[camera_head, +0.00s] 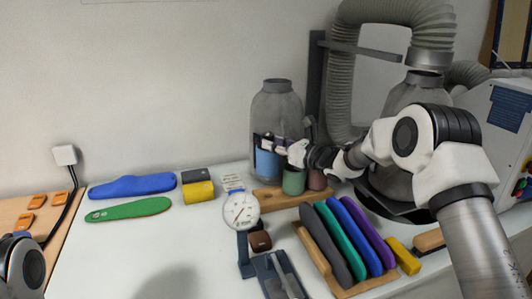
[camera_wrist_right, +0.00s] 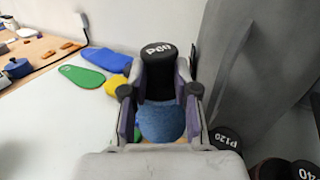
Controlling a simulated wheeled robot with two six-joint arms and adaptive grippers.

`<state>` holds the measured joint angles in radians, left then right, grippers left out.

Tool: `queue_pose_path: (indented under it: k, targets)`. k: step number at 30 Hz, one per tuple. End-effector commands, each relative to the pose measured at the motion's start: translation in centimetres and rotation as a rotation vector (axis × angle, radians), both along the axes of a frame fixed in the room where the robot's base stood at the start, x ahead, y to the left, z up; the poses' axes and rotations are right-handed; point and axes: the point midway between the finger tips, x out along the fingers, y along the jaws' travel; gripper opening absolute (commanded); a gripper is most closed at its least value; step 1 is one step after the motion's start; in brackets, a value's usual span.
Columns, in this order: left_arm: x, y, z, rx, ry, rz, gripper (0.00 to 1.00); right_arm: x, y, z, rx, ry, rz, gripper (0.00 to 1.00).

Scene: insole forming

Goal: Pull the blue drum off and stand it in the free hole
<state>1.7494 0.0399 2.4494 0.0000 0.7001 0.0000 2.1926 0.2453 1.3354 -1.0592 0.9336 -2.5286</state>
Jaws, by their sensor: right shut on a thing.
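My right gripper (camera_head: 270,145) is shut on the blue drum (camera_head: 267,163). In the right wrist view the gripper (camera_wrist_right: 160,95) has its fingers on both sides of the drum (camera_wrist_right: 160,124), whose black end reads P60. In the head view the drum looks upright over the left part of a wooden rack (camera_head: 268,198). I cannot tell whether its lower end touches the rack. A green drum (camera_head: 293,182) and a mauve drum (camera_head: 317,180) stand to its right. No free hole can be made out. My left gripper is out of view.
A grey translucent hood (camera_head: 277,105) stands behind the drum, and another (camera_head: 400,100) with a hose stands at the right. A dial gauge (camera_head: 241,210) is in front left. A rack of coloured insoles (camera_head: 345,240) is in front.

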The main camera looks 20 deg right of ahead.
Motion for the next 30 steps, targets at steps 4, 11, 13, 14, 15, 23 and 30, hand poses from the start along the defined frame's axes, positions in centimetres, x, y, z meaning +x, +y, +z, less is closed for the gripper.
queue_pose_path:
  k: [4, 11, 13, 14, 15, 23, 30]
  targets:
    - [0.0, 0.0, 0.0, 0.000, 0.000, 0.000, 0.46, 0.0, 0.0, -0.4, 0.000, -0.001, 0.000, 0.00]
    - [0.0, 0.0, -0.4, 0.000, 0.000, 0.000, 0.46, 0.0, 0.0, -2.8, 0.000, 0.000, 0.001, 0.00]
    - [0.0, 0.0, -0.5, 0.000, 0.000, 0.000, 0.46, 0.0, 0.0, -3.7, 0.000, 0.000, 0.001, 0.00]
    - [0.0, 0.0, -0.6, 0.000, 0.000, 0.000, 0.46, 0.0, 0.0, -4.0, 0.000, 0.000, 0.000, 0.00]
    - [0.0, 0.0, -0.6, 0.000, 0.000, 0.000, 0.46, 0.0, 0.0, -4.5, 0.001, -0.001, 0.000, 0.00]
    - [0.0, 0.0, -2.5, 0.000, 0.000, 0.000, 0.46, 0.0, 0.0, -5.4, 0.000, -0.002, 0.000, 0.00]
    - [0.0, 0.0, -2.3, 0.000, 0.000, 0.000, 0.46, 0.0, 0.0, -5.3, 0.000, -0.002, 0.000, 0.00]
